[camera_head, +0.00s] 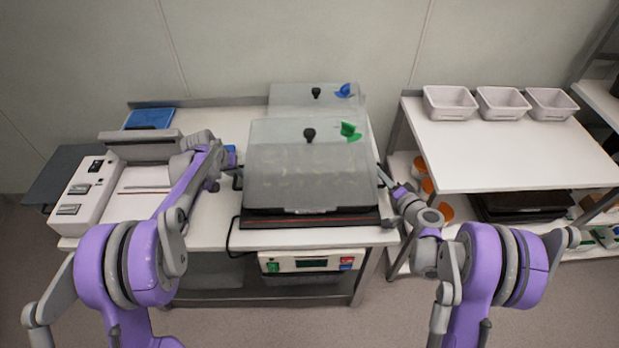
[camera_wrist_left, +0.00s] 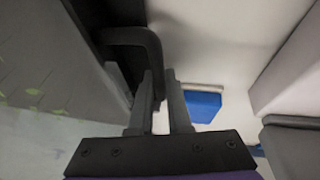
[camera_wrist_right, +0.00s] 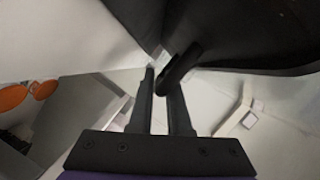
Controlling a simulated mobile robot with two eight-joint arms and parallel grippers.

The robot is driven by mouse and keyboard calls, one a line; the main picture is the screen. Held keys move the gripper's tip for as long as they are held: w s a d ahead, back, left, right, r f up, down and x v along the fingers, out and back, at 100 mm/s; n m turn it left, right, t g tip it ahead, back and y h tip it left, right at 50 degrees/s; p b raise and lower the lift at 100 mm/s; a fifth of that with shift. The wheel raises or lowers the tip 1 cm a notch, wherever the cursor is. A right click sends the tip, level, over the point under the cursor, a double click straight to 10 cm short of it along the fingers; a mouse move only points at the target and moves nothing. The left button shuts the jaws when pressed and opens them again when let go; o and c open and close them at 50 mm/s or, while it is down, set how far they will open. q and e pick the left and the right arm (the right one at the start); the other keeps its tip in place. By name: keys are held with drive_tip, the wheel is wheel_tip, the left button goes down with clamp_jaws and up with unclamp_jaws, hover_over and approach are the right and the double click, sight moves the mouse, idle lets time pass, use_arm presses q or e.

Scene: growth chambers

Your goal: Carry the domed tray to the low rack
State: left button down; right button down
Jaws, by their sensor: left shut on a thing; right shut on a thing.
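The domed tray (camera_head: 310,179) has a clear grey dome with a black knob and a green clip over a dark base. It is over a black mat (camera_head: 312,222) on the left bench; I cannot tell if it touches the mat. My left gripper (camera_head: 238,172) is shut on the black handle at its left side, and the handle shows in the left wrist view (camera_wrist_left: 135,38). My right gripper (camera_head: 388,181) is shut on the right-side handle, seen in the right wrist view (camera_wrist_right: 180,68). Which rack is the low rack is unclear.
Another domed tray (camera_head: 290,97) with a blue clip stands behind. A white instrument (camera_head: 88,190) is at left. The white-topped rack (camera_head: 500,155) at right holds three empty bins at the back, with its front top clear. A dark tray (camera_head: 520,208) lies on its lower shelf.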

use_arm(q)
drive_tip(key=shift+r, duration=0.1)
use_arm(e)
drive_tip(key=shift+r, duration=0.1)
idle(0.4)
